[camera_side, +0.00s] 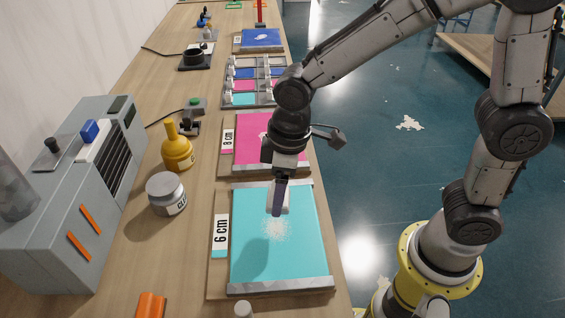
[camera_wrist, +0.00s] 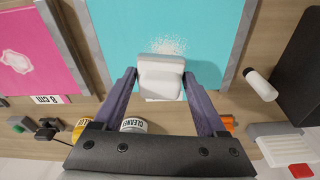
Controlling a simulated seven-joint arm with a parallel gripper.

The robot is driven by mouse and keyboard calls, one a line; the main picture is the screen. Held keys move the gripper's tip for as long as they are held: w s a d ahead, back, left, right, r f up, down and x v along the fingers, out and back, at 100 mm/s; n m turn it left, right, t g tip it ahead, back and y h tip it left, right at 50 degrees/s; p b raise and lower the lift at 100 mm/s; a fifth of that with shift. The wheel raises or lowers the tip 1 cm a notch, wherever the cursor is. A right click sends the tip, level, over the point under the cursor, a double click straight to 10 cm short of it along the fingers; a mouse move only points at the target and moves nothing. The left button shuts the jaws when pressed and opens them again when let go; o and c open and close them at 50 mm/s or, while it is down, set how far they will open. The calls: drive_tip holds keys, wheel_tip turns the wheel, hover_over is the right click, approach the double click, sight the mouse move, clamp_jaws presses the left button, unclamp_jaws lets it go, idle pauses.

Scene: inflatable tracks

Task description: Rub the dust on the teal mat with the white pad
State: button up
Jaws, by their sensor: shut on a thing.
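The teal mat (camera_side: 290,255) lies on a board marked "6 cm", with grey metal strips at its ends; it also shows in the wrist view (camera_wrist: 210,30). A patch of pale dust (camera_side: 275,229) is near its middle and shows at the pad's far edge in the wrist view (camera_wrist: 168,46). My gripper (camera_wrist: 162,84) is shut on the white pad (camera_wrist: 160,77), one purple finger on each side of it. In the side view my gripper (camera_side: 279,198) holds the pad (camera_side: 285,203) over the mat beside the dust. I cannot tell whether the pad touches the mat.
A pink mat (camera_side: 255,140) marked "8 cm" lies beyond.

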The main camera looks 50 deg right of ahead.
drive_tip(key=s+a+r+n, duration=0.1)
drive_tip(key=s+a+n, duration=0.1)
drive_tip(key=s+a, duration=0.15)
hover_over(275, 245)
drive_tip(key=shift+s+d+f, duration=0.1)
drive_tip(key=shift+d+f, duration=0.1)
drive_tip(key=shift+f, duration=1.45)
drive_tip(key=shift+s+d+f, duration=0.1)
drive_tip(key=shift+d+f, duration=0.05)
drive_tip(key=shift+f, duration=2.2)
drive_tip(key=shift+w+d, duration=0.8)
drive_tip(key=shift+w, duration=0.1)
drive_tip(key=shift+c, duration=0.6)
drive_tip(key=shift+w+d+f, duration=0.1)
drive_tip(key=shift+w+d, duration=1.8)
drive_tip(key=shift+d, duration=0.05)
drive_tip(key=shift+s+a, duration=2.7)
drive_tip(key=shift+a, duration=0.2)
drive_tip(key=shift+w+d, duration=2.85)
drive_tip(key=shift+s+a, duration=2.9)
wheel_tip(275, 245, up, 8)
drive_tip(key=shift+r, duration=0.2)
